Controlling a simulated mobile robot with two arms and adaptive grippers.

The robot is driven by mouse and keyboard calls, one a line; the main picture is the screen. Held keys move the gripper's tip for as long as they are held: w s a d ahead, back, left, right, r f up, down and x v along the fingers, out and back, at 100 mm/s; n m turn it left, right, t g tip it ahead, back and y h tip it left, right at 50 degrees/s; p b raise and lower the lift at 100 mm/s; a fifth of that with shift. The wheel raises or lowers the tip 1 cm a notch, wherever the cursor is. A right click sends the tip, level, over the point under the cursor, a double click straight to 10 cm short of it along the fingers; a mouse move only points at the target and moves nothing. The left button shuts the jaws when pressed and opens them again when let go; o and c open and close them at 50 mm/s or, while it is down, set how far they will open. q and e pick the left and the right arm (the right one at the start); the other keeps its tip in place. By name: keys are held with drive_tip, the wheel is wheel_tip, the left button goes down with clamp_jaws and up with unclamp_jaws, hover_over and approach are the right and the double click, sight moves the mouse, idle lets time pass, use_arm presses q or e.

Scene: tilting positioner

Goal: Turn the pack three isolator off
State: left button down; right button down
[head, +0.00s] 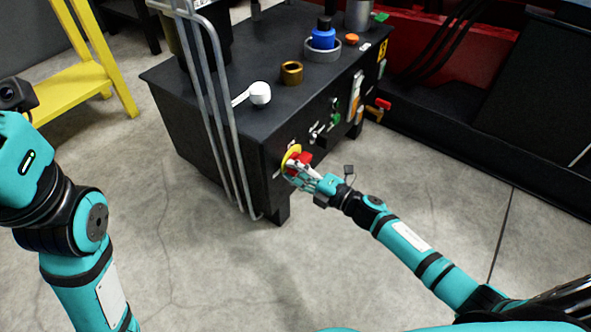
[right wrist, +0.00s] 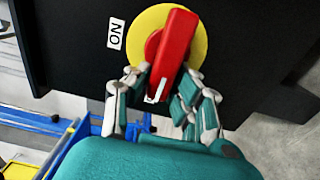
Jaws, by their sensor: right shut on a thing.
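The isolator has a red handle (right wrist: 172,50) on a round yellow plate (right wrist: 200,40), on the dark front of a black cabinet. Its red handle also shows in the head view (head: 302,157), near the cabinet's front left corner. My right gripper (right wrist: 165,92) is shut on the handle, with fingers on both sides of its lower end. In the right wrist view the handle stands nearly upright, its top leaning slightly right. A white label (right wrist: 116,33) reading ON, upside down, is left of the plate. My left arm is at the left; its fingers are outside the view.
On the cabinet top (head: 215,125) are a white round-headed item (head: 260,93), a brass ring (head: 291,73) and a blue bottle (head: 323,38). Upright grey rails (head: 215,110) stand at its left. Another red handle (head: 383,104) sticks out farther right. The floor in front is clear.

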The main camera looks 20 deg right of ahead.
drive_tip(key=c, duration=1.2)
unclamp_jaws()
drive_tip(key=shift+o, duration=0.2)
drive_tip(key=shift+s, duration=0.1)
drive_tip(key=v, duration=1.1)
drive_tip(key=shift+s+d, duration=0.3)
